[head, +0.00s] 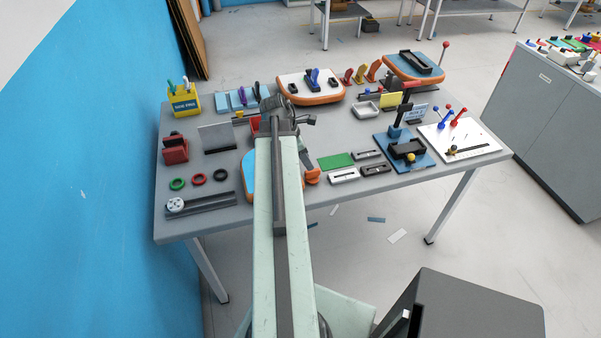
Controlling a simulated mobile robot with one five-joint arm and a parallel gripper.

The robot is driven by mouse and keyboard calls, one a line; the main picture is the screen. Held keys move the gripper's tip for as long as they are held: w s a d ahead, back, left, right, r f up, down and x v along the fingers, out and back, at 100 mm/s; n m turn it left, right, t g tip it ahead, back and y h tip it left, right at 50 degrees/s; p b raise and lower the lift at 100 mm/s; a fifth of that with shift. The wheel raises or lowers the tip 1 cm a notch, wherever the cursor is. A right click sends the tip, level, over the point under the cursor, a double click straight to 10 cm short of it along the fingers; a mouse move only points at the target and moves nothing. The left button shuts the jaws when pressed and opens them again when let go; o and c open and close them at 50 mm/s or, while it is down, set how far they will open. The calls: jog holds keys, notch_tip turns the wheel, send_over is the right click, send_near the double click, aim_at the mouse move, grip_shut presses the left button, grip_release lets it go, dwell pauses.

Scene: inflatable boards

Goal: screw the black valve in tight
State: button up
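I cannot pick out the black valve with certainty in the head view; it may be small or hidden behind my arm. An orange-edged blue board (248,178) lies near the front middle of the table, mostly covered by my arm. A white board with orange edge (309,98) lies at the back middle, with a blue fin and dark parts on it. A blue board with orange edge (432,76) lies at the back right with a black part on top. My gripper (272,103) is at the arm's far end over the table's middle; its fingers are too small to read.
The grey table (230,215) is crowded. At left are a yellow cup (184,103), a red block (175,155) and several rings. At right are a blue fixture (425,160) and a white plate with coloured levers (485,146). A blue wall (80,180) borders the left side.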

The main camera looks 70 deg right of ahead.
aim_at(313, 171)
jog(key=b+x, duration=0.7)
jog(key=x, duration=0.1)
jog(key=shift+w+f+b, duration=0.15)
jog(key=shift+w+b, duration=0.1)
jog(key=shift+b, duration=0.15)
grip_shut()
